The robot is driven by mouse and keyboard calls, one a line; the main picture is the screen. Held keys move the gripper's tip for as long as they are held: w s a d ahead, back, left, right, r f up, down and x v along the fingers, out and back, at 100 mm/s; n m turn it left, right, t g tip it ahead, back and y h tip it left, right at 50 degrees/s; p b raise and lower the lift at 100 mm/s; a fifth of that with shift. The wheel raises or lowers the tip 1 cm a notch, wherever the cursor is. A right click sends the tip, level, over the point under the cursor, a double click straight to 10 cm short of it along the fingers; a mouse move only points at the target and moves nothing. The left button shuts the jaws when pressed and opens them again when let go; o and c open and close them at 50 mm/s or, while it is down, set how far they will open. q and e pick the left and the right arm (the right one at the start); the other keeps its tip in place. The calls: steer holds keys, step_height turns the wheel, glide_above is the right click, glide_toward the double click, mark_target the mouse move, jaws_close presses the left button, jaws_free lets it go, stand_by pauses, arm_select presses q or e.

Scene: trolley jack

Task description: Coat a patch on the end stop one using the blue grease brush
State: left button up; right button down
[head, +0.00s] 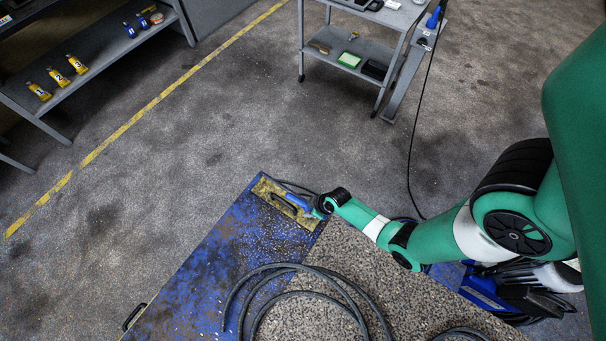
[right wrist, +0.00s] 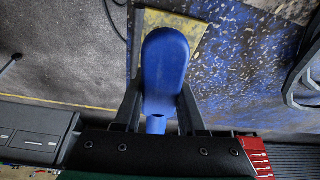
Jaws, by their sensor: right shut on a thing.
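My right gripper (head: 314,208) reaches in from the right and is shut on the blue grease brush (head: 298,201). In the right wrist view the brush's rounded blue handle (right wrist: 165,70) stands between the two dark fingers (right wrist: 160,105). A worn yellow bar (head: 267,188), which looks like the end stop, lies across the far corner of the blue platform. It shows partly behind the brush in the right wrist view (right wrist: 196,35). The brush is over or on this bar; its bristle end is hidden, so I cannot tell whether it touches. No number is readable on the bar. My left gripper is not in view.
The scuffed blue platform (head: 205,265) carries a grey speckled slab (head: 400,295) with a coiled dark hose (head: 290,268) across both. A grey cart (head: 380,52) stands at the back. A shelf (head: 75,85) at left holds yellow tubes (head: 58,77). The floor between is clear.

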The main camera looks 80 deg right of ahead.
mark_target(306, 206)
steer(key=shift+a, duration=0.1)
steer(key=shift+r, duration=0.1)
steer(key=shift+r+p, duration=0.3)
step_height(306, 206, up, 5)
steer(key=p, duration=0.5)
steer(key=shift+r, duration=0.15)
steer(key=shift+r, duration=0.1)
step_height(306, 206, up, 3)
steer(key=p, duration=0.3)
